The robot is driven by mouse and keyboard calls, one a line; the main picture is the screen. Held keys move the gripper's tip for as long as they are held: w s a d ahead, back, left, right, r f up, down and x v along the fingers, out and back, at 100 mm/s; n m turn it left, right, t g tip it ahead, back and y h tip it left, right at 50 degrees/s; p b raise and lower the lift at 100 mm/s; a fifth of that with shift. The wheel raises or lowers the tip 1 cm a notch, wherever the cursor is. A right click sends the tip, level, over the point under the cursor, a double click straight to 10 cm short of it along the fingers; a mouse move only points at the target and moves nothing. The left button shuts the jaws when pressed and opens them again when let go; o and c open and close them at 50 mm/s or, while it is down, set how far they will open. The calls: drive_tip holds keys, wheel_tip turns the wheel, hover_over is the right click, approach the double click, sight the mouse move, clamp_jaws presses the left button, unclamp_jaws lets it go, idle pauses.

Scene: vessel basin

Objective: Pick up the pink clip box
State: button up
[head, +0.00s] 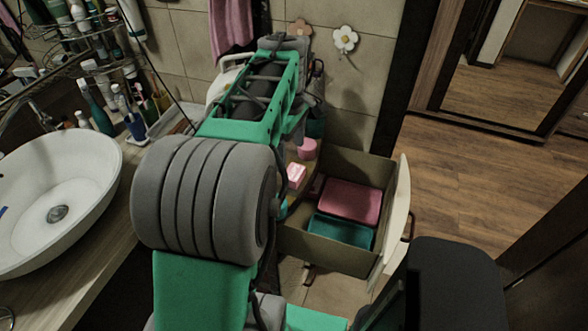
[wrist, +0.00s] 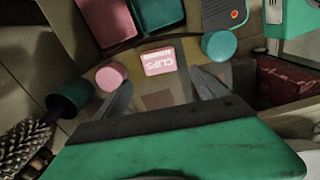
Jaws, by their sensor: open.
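The pink clip box (wrist: 158,62), with white "CLIPS" lettering, lies on a brownish surface in the upper middle of the wrist view. In the head view the clip box (head: 296,174) shows just right of my arm, left of the open drawer. My gripper (wrist: 162,90) is open and empty, its two grey fingers spread below the box in the wrist view. The box lies beyond the fingertips and looks apart from them. In the head view my arm hides the gripper.
A round pink container (wrist: 111,77) is left of the box and a round teal one (wrist: 217,45) right of it. The open drawer (head: 292,240) holds a pink box (head: 350,201) and a teal box (head: 341,230). A basin (head: 50,190) stands left.

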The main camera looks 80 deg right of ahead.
sight(294, 172)
drive_tip(key=shift+s+d+f, duration=0.15)
drive_tip(key=shift+s, duration=0.7)
drive_tip(key=f, duration=0.2)
drive_tip(key=f+p, duration=0.1)
drive_tip(key=f, duration=0.2)
drive_tip(key=f+p, duration=0.1)
drive_tip(key=f, duration=0.1)
drive_tip(key=shift+w+a+f, duration=0.25)
drive_tip(key=shift+w, duration=0.1)
drive_tip(key=c, duration=1.4)
drive_tip(key=shift+c, duration=0.2)
drive_tip(key=shift+r, duration=0.2)
